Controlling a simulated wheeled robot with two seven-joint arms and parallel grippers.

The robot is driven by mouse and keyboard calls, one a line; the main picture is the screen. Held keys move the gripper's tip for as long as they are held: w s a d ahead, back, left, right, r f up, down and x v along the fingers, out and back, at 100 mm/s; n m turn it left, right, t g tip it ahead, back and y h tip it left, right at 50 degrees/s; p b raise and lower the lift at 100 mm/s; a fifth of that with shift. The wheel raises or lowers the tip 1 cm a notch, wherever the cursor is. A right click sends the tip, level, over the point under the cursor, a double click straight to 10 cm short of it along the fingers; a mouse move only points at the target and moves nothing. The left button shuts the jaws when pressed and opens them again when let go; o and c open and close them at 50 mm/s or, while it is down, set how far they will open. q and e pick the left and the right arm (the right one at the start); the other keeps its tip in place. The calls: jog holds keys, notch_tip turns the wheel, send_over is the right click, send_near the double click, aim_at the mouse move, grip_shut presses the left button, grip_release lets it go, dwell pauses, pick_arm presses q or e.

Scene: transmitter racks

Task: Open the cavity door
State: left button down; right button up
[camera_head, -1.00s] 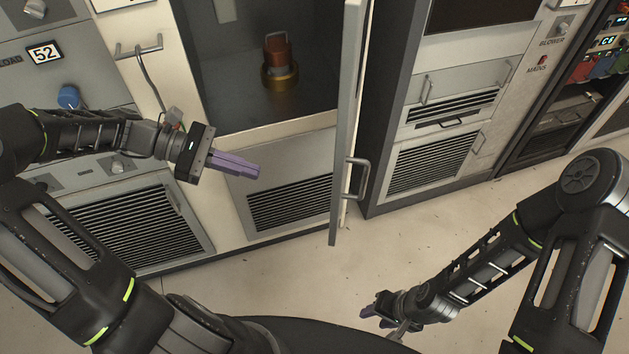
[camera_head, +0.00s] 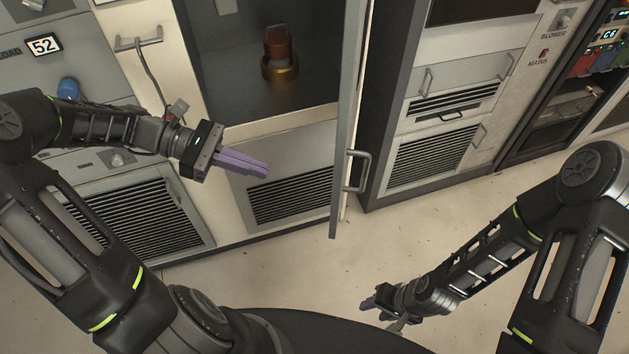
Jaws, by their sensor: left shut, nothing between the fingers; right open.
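The cavity door (camera_head: 347,120) stands swung outward, seen nearly edge-on, with its metal handle (camera_head: 358,171) on the right side. The cavity (camera_head: 230,95) behind it is open, and a copper-and-brass tube (camera_head: 279,56) stands upright on its floor. My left gripper (camera_head: 264,170) is shut and empty, with its purple fingers in front of the vented panel below the cavity. It is left of the door and apart from it. My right gripper (camera_head: 368,307) is open and low over the floor, away from the door and its handle.
A grey cabinet with drawers and vents (camera_head: 438,150) stands right of the door. A vented panel (camera_head: 140,220) and a blue knob (camera_head: 68,89) are at the left. A cable hangs from a handle (camera_head: 138,42). The pale floor (camera_head: 290,280) is clear.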

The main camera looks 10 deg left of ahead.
pick_arm(q)
jog(key=r+b+x, duration=0.1)
jog(key=b+x, duration=0.4)
jog(key=x, duration=0.7)
jog(key=shift+d, duration=0.2)
